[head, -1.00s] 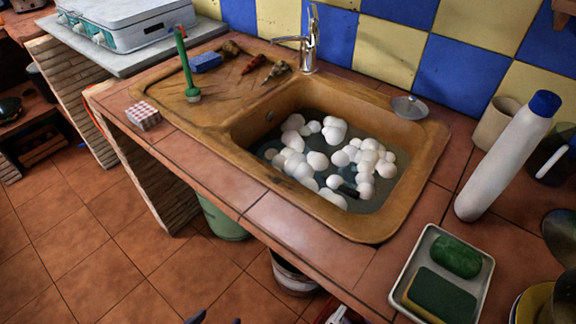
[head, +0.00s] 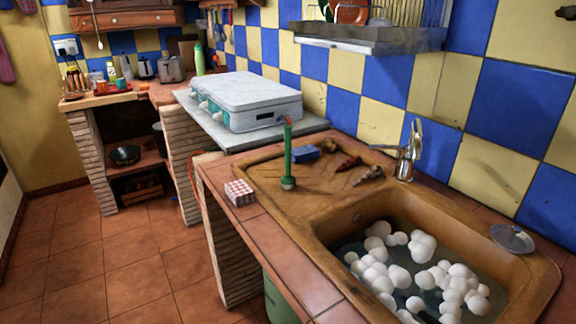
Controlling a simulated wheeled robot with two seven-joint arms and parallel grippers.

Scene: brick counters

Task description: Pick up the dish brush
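A green upright tool that looks like the dish brush (head: 288,157) stands on the drainboard of the brown sink (head: 330,197), near its left end. It has a thin handle, a wider round base and a small reddish tip. A blue sponge-like block (head: 305,152) lies just behind it, to the right. Neither of my grippers shows in the head view.
White foam balls fill the basin at lower right, below the faucet (head: 408,150). A red-and-white checked box (head: 239,192) sits on the counter edge left of the brush. A white stove (head: 243,98) stands behind. Tiled floor (head: 120,270) is open at left.

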